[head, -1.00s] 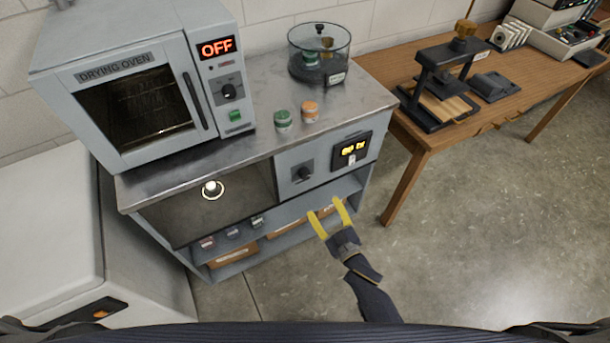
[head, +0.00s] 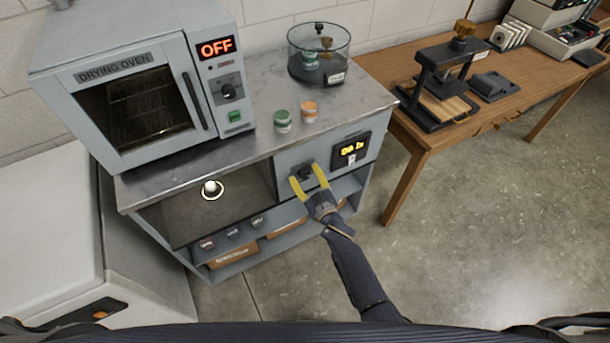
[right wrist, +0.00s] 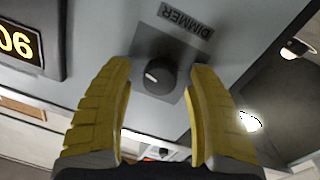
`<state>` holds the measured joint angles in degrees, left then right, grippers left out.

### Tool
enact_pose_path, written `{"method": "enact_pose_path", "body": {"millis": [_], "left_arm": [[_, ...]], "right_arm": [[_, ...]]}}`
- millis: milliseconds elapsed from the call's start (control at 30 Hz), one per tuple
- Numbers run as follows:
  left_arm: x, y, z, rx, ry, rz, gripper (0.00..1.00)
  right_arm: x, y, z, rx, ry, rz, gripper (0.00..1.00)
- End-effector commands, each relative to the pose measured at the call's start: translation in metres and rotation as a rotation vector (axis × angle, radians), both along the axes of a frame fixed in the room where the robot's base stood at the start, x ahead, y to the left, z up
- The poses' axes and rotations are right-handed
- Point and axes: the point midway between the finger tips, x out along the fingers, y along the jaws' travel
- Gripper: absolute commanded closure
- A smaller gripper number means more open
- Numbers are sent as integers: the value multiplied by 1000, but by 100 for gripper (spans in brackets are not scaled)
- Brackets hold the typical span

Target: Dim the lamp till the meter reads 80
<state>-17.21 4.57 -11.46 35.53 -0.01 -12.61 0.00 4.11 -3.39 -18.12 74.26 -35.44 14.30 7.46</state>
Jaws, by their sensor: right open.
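The dark dimmer knob (head: 304,171) is on the grey front panel of the cabinet. It shows in the right wrist view (right wrist: 158,76) with a pale pointer mark, below an upside-down DIMMER label (right wrist: 187,18). My right gripper (head: 308,179) is open, its yellow fingers on either side of the knob; I cannot see contact. The meter (head: 351,150) has yellow digits that appear to begin with 90; the rest is too small to read. It is upside down and cut off in the wrist view (right wrist: 20,42). The lamp (head: 212,189) glows in the open bay. My left gripper is out of view.
A drying oven (head: 140,100) reading OFF stands on the cabinet top. A green-lidded jar (head: 283,121), an orange-lidded jar (head: 309,112) and a glass vessel (head: 319,56) stand beside it. A wooden table (head: 440,125) with a press is at the right. Floor in front is clear.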

Motion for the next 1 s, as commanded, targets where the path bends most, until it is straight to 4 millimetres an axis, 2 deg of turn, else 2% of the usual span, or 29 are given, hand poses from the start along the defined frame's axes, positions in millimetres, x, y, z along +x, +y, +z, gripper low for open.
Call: {"method": "enact_pose_path", "body": {"millis": [400,867,900,1000], "left_arm": [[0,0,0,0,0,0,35],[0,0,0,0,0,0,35],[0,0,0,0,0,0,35],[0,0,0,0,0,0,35]], "right_arm": [[2,1,0,0,0,0,44],[2,2,0,0,0,1,97],[2,2,0,0,0,1,100],[2,2,0,1,0,1,100]]}}
